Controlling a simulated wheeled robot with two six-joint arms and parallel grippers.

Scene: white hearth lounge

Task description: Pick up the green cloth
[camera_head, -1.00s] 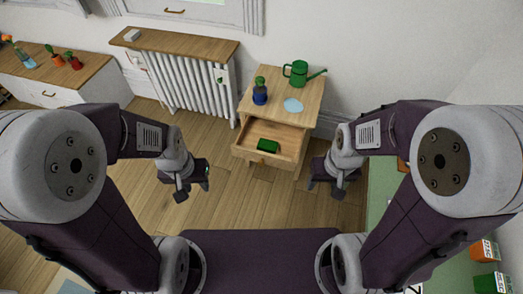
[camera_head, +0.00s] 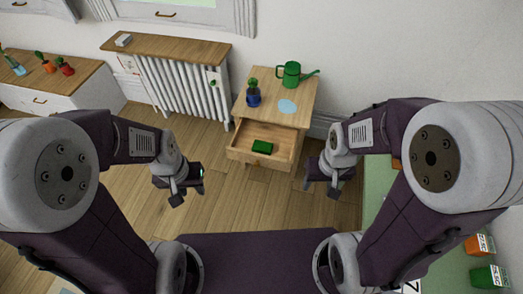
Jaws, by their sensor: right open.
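A small green folded cloth (camera_head: 262,147) lies inside the open drawer (camera_head: 282,153) of a wooden cabinet (camera_head: 279,122). My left gripper (camera_head: 189,188) hangs over the floor to the left of the drawer, apart from it; I cannot tell whether its jaws are open. My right gripper (camera_head: 319,184) is open, just right of and nearer than the drawer, not touching the cloth.
On the cabinet top are a blue pot with a plant (camera_head: 253,96), a green watering can (camera_head: 291,75) and a light blue patch (camera_head: 288,106). A radiator (camera_head: 185,88) stands at the left. Wooden floor lies clear before the drawer. A green surface with boxes (camera_head: 480,243) is at the right.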

